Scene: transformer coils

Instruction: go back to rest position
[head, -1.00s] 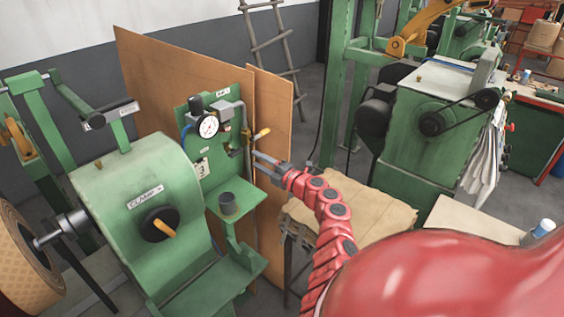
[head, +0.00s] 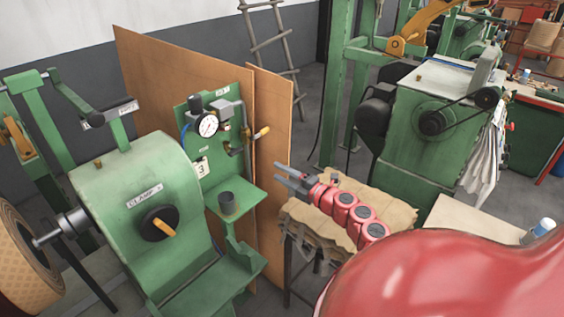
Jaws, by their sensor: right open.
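My right gripper (head: 283,174) is in the middle of the head view, at the end of my red right arm. Its grey jaws are open and empty. It points left toward the green panel (head: 214,159) and is apart from it, in front of the brown board (head: 272,130). Behind my arm lies a cloth-covered table (head: 396,208). The panel carries a round gauge (head: 208,126) and a valve with a yellow handle (head: 263,132). My left gripper is not in the head view.
A green clamp machine (head: 137,180) with a black knob stands at the left, beside a brown roll (head: 22,262). Another green machine (head: 440,125) stands at the right. A ladder (head: 270,42) leans on the back wall. Grey floor shows behind the table.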

